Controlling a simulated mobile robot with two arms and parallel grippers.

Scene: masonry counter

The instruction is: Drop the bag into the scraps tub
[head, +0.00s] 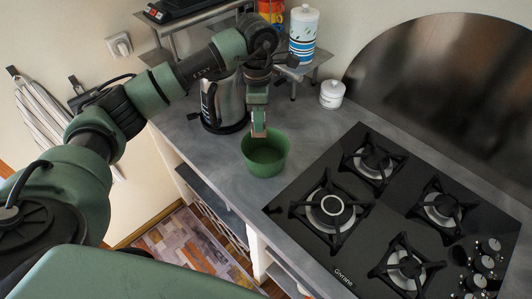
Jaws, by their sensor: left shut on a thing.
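The green scraps tub (265,160) stands on the grey counter, left of the hob, and its inside looks empty. My left gripper (258,132) points down over the tub's back rim, with its fingers shut. Only a small tan patch shows at the fingers. The bag itself cannot be made out clearly, as the gripper mostly hides what it holds. My right gripper is not in view.
A steel kettle (222,105) stands just left of the gripper. A black gas hob (330,250) lies to the right. A small white lidded jar (332,94) and a raised shelf with a patterned canister (303,35) stand behind. Bare counter lies around the tub.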

